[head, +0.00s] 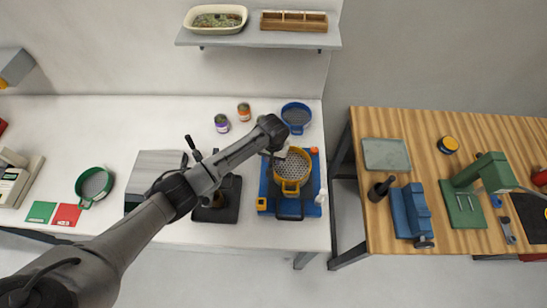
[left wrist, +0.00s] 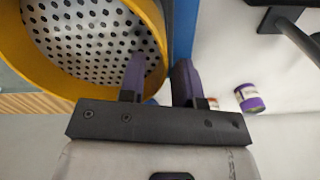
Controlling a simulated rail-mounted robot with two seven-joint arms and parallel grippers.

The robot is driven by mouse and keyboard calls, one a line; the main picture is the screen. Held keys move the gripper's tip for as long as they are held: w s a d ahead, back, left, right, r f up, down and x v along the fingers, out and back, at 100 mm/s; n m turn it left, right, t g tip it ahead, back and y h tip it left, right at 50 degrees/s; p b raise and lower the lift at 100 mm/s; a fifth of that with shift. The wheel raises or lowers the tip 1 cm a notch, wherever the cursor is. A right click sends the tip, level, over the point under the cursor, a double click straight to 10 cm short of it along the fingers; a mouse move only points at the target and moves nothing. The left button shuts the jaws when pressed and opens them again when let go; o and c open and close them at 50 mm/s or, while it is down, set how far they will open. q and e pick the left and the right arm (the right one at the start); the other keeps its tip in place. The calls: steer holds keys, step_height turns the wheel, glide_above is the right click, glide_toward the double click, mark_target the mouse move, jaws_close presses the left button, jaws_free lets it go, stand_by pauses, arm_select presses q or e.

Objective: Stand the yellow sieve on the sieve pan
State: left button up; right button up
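The yellow sieve (head: 291,168), round with a perforated floor, is over the blue machine base (head: 311,205) at the right end of the white bench. In the head view my left gripper (head: 274,137) is at the sieve's far-left edge, largely hidden by the arm. In the left wrist view its two fingers (left wrist: 160,80) are partly apart at the rim of the sieve (left wrist: 157,35), one over the inner side and one outside. I cannot tell whether they press on the rim. I cannot make out a sieve pan under the sieve. My right gripper is not in view.
A blue sieve (head: 296,115) stands behind the machine, and a green sieve (head: 94,184) lies far left. Two small jars, purple-labelled (head: 222,123) and orange (head: 244,111), stand at the back. A black stand (head: 220,205) is left of the machine. A wooden table (head: 375,240) is right.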

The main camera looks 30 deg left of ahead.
arm_select(q)
step_height(320, 180, up, 13)
stand_by(0.5)
steer(key=s+d+f+m+t+h, duration=0.1)
steer(key=s+d+f+m, duration=0.15)
steer(key=s+f, duration=0.45)
steer(key=s+d+f+m+t+h, duration=0.1)
steer(key=s+d+f, duration=0.3)
steer(key=s, duration=0.6)
steer(key=s+a+r+y, duration=0.1)
steer(key=s+a, duration=0.1)
steer(key=s, duration=0.7)
steer(key=s+a+r+t, duration=0.1)
steer(key=s+a, duration=0.1)
steer(key=s, duration=0.8)
steer(key=shift+a+r+m+t+y, duration=0.15)
steer(key=shift+a+m+t+y, duration=0.2)
steer(key=shift+m+y, duration=0.1)
